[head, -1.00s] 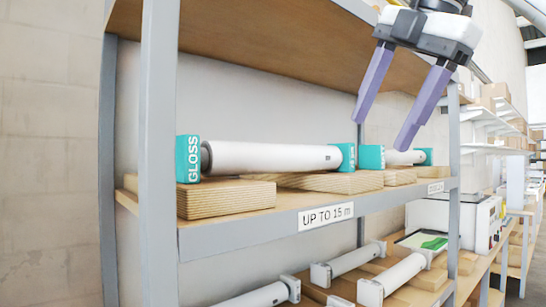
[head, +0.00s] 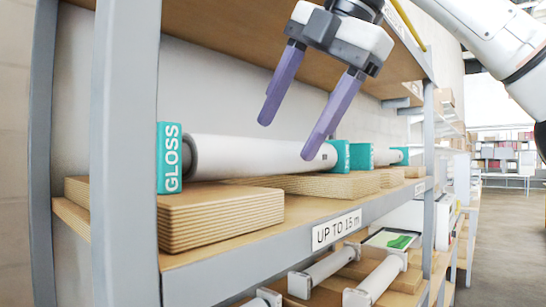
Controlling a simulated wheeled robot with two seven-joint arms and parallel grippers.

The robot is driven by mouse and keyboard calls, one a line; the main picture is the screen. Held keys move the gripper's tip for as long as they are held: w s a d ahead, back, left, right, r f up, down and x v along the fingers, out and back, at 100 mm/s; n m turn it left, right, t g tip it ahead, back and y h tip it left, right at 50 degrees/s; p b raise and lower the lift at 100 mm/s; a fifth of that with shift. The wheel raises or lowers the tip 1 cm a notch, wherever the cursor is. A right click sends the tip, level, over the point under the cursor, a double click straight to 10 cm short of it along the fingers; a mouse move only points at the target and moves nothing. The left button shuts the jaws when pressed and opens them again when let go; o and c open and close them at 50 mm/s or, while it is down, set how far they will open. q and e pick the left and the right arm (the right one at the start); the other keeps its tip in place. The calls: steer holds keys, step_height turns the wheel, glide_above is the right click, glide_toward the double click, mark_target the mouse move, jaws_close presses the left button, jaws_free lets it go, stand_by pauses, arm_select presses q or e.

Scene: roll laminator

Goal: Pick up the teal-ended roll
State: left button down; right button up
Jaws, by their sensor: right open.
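A long white roll with teal ends (head: 250,156) lies on wooden blocks on the middle shelf. Its near teal end (head: 170,158) reads GLOSS, and its far teal end (head: 340,156) is partly seen. A second teal-ended roll (head: 384,156) lies beyond it, farther along the same shelf. My right gripper (head: 287,136) comes from above with its two purple fingers spread and pointing down. In the picture the fingertips overlap the upper edge of the near roll. Nothing is between the fingers, and contact cannot be told. My left gripper is out of view.
Grey shelf posts (head: 126,150) stand at the left, and an upper wooden board (head: 230,40) is close above the gripper. The shelf's front edge bears an UP TO 15 m label (head: 336,229). White-ended rolls (head: 375,280) lie on the shelf below. An aisle opens at right.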

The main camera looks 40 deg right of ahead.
mark_target(281, 149)
steer(key=x, duration=0.4)
steer(key=shift+d+f, duration=0.1)
steer(key=shift+f, duration=0.05)
jaws_close()
